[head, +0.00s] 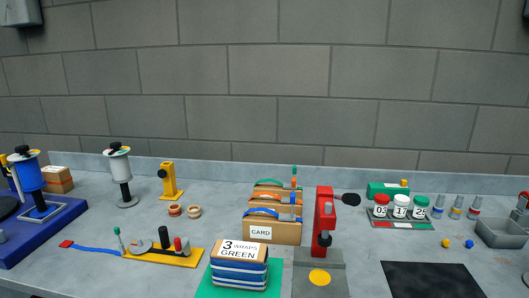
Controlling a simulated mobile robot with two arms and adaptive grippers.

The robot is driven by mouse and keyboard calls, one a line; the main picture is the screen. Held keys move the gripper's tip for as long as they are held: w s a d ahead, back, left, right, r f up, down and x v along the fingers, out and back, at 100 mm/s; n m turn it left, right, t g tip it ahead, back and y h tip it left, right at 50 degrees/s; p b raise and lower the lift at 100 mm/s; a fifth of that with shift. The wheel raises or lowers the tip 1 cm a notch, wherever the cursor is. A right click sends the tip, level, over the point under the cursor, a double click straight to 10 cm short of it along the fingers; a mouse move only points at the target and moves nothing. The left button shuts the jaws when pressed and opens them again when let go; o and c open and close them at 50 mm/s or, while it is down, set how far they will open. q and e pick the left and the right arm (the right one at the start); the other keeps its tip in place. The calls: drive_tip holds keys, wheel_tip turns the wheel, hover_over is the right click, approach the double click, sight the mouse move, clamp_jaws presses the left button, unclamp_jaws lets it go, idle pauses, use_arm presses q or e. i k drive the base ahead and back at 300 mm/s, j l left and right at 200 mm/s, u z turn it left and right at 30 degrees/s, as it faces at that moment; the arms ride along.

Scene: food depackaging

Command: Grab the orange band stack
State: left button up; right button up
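No gripper shows in the head view. A cardboard holder (272,232) labelled CARD stands mid-table. Its slots hold curved bands: an orange one (266,197) in the middle row, a blue one (262,211) in front and a green one (270,183) behind. A stack with blue and white bands (239,270) sits on a green mat (207,290), with a card reading "3 WRAPS GREEN" on top. A small brown block with an orange-brown band (58,183) stands at the far left. I cannot tell which of these is the orange band stack.
A red press (324,220) stands right of the holder. A yellow tool base (185,257) lies left of the front stack. Lidded jars (399,208) and a grey tray (500,236) are at right. A black mat (430,281) is bare.

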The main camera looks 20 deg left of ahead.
sight(58, 180)
drive_tip(key=u, duration=2.05)
drive_tip(key=i+j, duration=0.15)
